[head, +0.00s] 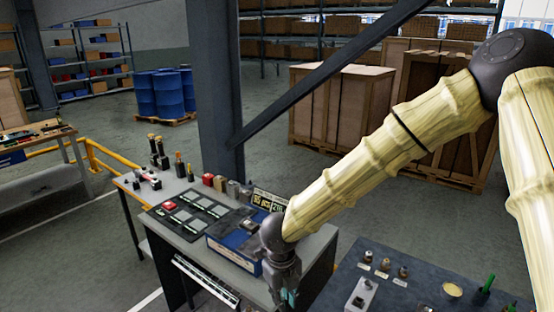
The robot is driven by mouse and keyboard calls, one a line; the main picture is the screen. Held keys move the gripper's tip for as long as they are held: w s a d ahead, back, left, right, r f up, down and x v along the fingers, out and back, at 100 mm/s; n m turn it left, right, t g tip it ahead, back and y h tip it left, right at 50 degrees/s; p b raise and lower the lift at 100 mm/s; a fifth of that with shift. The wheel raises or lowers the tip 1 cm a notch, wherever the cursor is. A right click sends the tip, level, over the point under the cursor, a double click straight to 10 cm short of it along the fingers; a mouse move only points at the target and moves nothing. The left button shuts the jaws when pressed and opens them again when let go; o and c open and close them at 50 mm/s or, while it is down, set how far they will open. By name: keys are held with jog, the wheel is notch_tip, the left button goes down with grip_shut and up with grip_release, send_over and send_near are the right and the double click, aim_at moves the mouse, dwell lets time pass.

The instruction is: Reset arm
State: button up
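My arm (365,165) reaches from the upper right down to the lower middle of the head view. Its links are pale yellow with a bamboo-like look, and the joints are dark. My gripper (286,295) points down at the bottom edge, in front of the right end of a grey control bench (315,250). A small teal patch shows near its fingers. The fingers are small and partly cut off, so their opening is unclear. Whether it touches anything is also unclear.
The bench carries a dark panel (190,213), a blue box (235,250) and several levers (158,155). A dark blue table (410,280) with small knobs stands at lower right. A steel column (217,100) with a diagonal brace rises behind. Crates (340,105) and blue barrels (160,95) stand farther back.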

jog(key=s+d+f+n+t+h+b, duration=0.1)
jog(key=s+d+f+n+b, duration=0.1)
jog(key=d+f+n, duration=0.5)
jog(key=s+d+f+n+b, duration=0.2)
jog(key=s+f+b, duration=0.1)
jog(key=f, duration=0.8)
jog(key=s+d+f+n+t+h+b, duration=0.1)
jog(key=s+d+f+n+b, duration=0.1)
jog(key=d+f+n, duration=0.5)
jog(key=s+d+f+n+g+y+b, duration=0.1)
jog(key=s+d+f+n+b, duration=0.1)
jog(key=s+f+n, duration=0.4)
jog(key=s+d+f+n+g+y+b, duration=0.1)
jog(key=s+d+f+n+b, duration=0.2)
jog(key=s+f, duration=0.8)
jog(key=s+n+b, duration=0.2)
jog(key=s+n, duration=0.2)
jog(key=shift+s+f+y, duration=0.3)
jog(key=shift+s, duration=0.05)
